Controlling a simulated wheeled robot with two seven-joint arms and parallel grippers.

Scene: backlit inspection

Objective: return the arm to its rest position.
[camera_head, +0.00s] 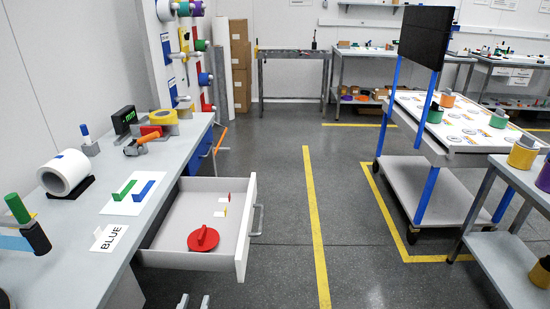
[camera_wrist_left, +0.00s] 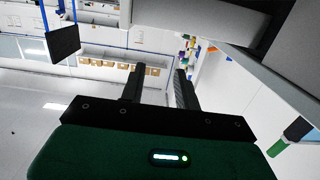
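My left gripper (camera_head: 194,302) shows only as two grey fingertips at the bottom edge of the head view, in front of the open drawer (camera_head: 246,228) and beside the workbench. In the left wrist view, its two dark fingers (camera_wrist_left: 157,75) stand apart with nothing between them, so it is open and empty. The rest of the left arm is out of the head view. My right gripper is in neither view.
The drawer holds a red round object (camera_head: 203,239) with a handle. A wheeled cart (camera_head: 420,190) stands right. Floor between is clear.

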